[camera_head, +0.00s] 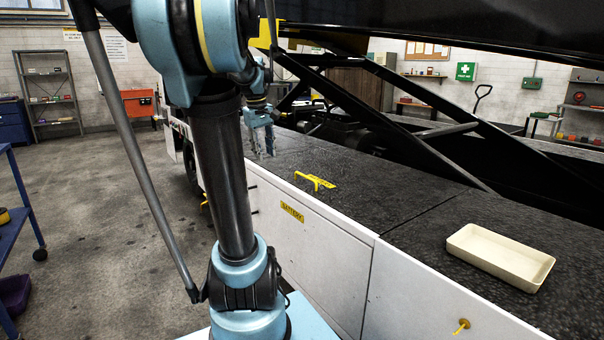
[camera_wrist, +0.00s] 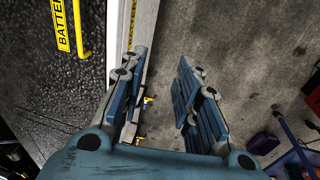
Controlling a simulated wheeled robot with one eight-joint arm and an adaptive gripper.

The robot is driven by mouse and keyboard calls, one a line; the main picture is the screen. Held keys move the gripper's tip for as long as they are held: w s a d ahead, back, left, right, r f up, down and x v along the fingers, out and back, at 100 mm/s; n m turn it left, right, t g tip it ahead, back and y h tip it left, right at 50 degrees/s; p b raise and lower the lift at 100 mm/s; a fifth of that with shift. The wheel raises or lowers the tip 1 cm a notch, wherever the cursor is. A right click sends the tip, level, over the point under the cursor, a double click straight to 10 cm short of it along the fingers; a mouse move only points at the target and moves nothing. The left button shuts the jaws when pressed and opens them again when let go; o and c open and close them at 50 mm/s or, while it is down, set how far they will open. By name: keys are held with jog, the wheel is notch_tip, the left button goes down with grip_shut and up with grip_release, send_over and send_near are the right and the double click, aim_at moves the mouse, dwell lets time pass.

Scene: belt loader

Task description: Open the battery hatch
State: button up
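The battery hatch (camera_head: 345,205) appears as a dark, textured panel in the loader's top deck, lying flat and shut. A yellow bar handle (camera_head: 315,181) stands on it; the handle (camera_wrist: 83,35) is at upper left in the wrist view, beside a yellow BATTERY label (camera_wrist: 62,25). Another BATTERY label (camera_head: 292,211) is on the white side panel below. My gripper (camera_head: 263,155) is above the deck's near edge, left of and apart from the handle. In the wrist view my gripper (camera_wrist: 163,58) has its blue fingers spread, with nothing between them.
A beige tray (camera_head: 500,258) sits on the deck at right. Dark lift beams (camera_head: 400,130) slant over the deck's far side. A yellow knob (camera_head: 462,326) sticks out of the right side panel. A blue cart (camera_head: 20,225) stands at left, with open floor between.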

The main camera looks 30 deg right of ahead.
notch_tip(320, 180, up, 4)
jog(key=r, duration=0.1)
send_over(304, 176)
jog(key=a, duration=0.4)
jog(key=shift+g, duration=0.4)
jog(key=d+f, duration=0.1)
jog(key=f, duration=0.4)
jog(key=d+f, duration=0.1)
jog(key=f, duration=0.5)
jog(key=d+f, duration=0.2)
jog(key=f, duration=0.4)
jog(key=shift+w+f, duration=0.1)
jog(key=shift+f, duration=0.15)
grip_shut()
